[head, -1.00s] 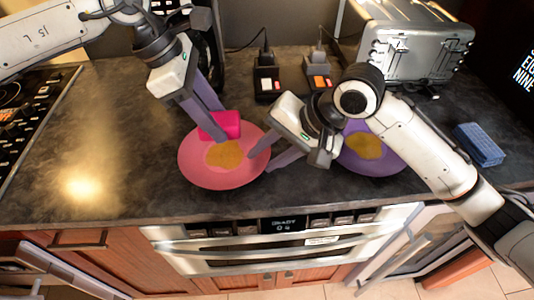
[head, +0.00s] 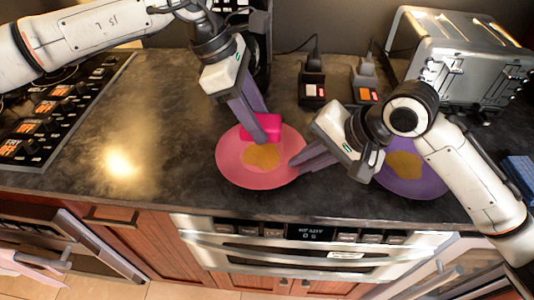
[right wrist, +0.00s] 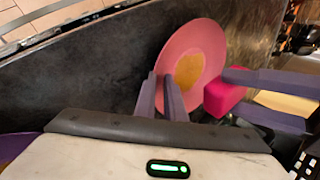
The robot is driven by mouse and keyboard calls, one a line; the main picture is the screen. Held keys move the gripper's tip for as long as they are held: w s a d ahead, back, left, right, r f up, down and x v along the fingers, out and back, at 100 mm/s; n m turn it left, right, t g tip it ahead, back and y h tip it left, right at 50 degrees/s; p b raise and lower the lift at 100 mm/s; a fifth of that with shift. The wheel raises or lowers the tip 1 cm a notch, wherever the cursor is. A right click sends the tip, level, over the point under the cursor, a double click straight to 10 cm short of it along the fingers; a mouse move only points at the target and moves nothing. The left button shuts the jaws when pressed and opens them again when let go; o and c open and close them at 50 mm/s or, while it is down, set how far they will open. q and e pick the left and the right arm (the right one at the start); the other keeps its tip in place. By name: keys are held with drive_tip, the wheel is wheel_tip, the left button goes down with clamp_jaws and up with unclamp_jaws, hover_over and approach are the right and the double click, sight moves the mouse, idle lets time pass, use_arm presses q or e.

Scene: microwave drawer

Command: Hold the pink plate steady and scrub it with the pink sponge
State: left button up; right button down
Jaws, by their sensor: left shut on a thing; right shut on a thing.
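The pink plate (head: 234,168) lies on the dark counter with a yellow-orange stain (head: 262,157) at its middle. It also shows in the right wrist view (right wrist: 205,38). My left gripper (head: 262,130) is shut on the pink sponge (head: 274,121), at the far part of the plate beside the stain. The sponge also shows in the right wrist view (right wrist: 222,97); whether it touches the plate is hard to tell. My right gripper (head: 296,162) is shut on the plate's right rim; its fingers (right wrist: 168,92) reach over the near edge in the wrist view.
A purple plate (head: 425,177) with a similar stain lies to the right, partly behind my right arm. A blue sponge (head: 520,176) lies at the far right.

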use_arm(q)
drive_tip(key=shift+f, duration=2.65)
drive_tip(key=shift+f, duration=0.75)
drive_tip(key=shift+d, duration=0.1)
